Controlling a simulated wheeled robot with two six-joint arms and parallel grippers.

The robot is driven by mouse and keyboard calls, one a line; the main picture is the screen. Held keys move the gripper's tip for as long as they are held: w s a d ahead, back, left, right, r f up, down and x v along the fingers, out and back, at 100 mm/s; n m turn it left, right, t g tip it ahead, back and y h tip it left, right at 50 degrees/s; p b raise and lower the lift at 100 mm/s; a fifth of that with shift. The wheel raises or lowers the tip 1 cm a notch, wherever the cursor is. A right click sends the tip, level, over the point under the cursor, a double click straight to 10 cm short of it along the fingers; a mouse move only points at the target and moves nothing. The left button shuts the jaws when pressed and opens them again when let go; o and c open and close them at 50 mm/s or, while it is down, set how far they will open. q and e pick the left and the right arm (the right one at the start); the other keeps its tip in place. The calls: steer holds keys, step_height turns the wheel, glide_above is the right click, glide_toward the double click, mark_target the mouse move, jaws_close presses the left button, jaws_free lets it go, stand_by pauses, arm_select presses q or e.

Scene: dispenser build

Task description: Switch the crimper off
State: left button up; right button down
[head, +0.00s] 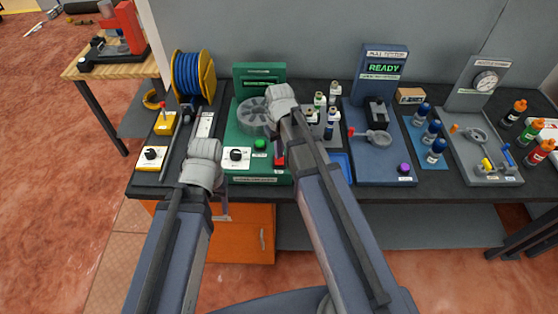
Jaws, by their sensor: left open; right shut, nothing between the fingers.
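A green machine (248,110) with a round grey disc stands at the middle left of the bench. Its front has a black dial on a white plate (236,154), a green button (260,144) and a red part (280,160), partly covered by my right arm. Its label is too small to read, so I cannot tell if it is the crimper. My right gripper (277,142) is shut and empty over the machine's right side, mostly hidden by its own arm. My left gripper (222,208) is open and empty at the bench's front edge, below the green machine's left corner, partly hidden by its wrist.
A white box with a black dial (151,155), a yellow box (164,123) and a blue wire spool (192,76) are at the left. A blue machine (382,160) showing READY, several bottles and a gauge stand (487,100) are at the right. A red press (120,30) stands on a separate table.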

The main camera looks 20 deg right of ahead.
mark_target(278, 162)
steer(key=shift+f+b, duration=1.1)
steer(key=shift+f, duration=0.05)
stand_by(0.4)
steer(key=shift+r, duration=0.1)
step_height(278, 162, up, 7)
steer(key=p, duration=0.7)
stand_by(0.3)
steer(key=shift+s+a+f, duration=0.2)
steer(key=s+a+f+n+h+b, duration=0.1)
steer(key=s+a+f+b, duration=0.2)
steer(key=s+a, duration=0.7)
steer(key=s, duration=0.4)
steer(key=shift+f+b, duration=0.15)
steer(key=shift+b, duration=0.15)
